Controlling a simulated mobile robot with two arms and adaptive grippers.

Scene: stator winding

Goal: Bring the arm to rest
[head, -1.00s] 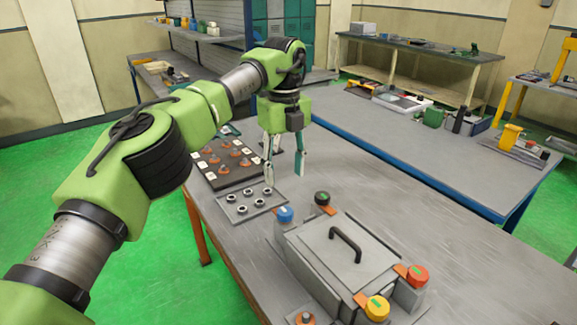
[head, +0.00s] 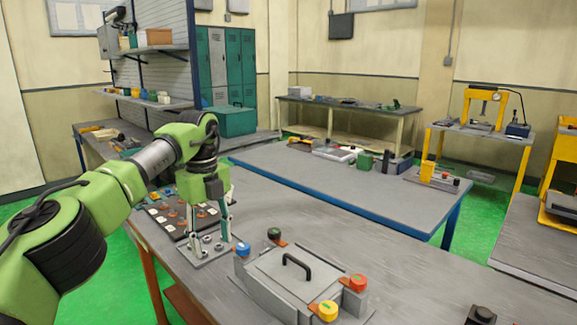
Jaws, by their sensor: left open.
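My left arm comes in from the left in the head view, its green and black links bent at the elbow. My right gripper is not in view.
A dark board with orange parts (head: 163,211) lies behind the plate. A grey box with a black handle (head: 290,285) and coloured knobs stands to the right. The blue-edged table (head: 340,190) behind has a broad clear top.

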